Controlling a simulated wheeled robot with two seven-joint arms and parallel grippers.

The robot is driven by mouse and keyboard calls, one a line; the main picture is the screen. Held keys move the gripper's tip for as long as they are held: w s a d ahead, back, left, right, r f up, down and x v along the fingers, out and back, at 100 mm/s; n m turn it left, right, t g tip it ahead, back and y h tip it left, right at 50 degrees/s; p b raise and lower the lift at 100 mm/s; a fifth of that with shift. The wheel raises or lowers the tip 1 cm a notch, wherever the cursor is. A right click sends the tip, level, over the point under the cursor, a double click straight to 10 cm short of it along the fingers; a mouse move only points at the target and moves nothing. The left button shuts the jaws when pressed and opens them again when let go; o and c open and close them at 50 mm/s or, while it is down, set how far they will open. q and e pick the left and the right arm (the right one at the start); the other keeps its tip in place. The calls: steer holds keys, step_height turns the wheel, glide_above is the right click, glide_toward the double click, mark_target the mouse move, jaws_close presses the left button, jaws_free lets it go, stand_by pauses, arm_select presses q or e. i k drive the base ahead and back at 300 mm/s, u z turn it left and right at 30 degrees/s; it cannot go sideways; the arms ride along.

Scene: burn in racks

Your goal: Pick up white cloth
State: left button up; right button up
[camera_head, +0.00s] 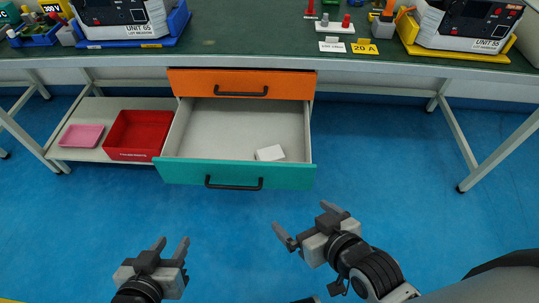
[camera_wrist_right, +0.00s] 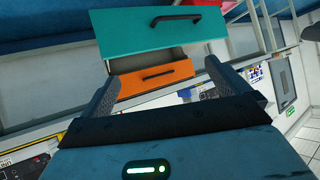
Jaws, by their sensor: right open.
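The white cloth (camera_head: 270,153) is a small folded white block lying in the open teal drawer (camera_head: 238,174), near its right front corner. My right gripper (camera_head: 304,224) is open and empty, in front of and below the drawer. In the right wrist view the fingers of my right gripper (camera_wrist_right: 155,95) stand wide apart, with the teal drawer front (camera_wrist_right: 160,36) beyond them. The cloth cannot be seen there. My left gripper (camera_head: 173,244) is open and empty at the lower left, its fingers apart and pointing toward the drawer.
An orange drawer (camera_head: 241,84) above is shut. A red bin (camera_head: 138,135) and a pink tray (camera_head: 81,135) sit on a low shelf at the left. Units and labels stand on the green bench top (camera_head: 255,40). Bench legs rise at both sides. The blue floor (camera_head: 390,165) is clear.

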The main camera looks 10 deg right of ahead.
mark_target(275, 153)
steer(key=k, duration=1.05)
steer(key=z, duration=0.85)
steer(key=i, duration=1.3)
steer(key=u, duration=1.05)
steer(key=i, duration=0.5)
steer(key=u, duration=0.4)
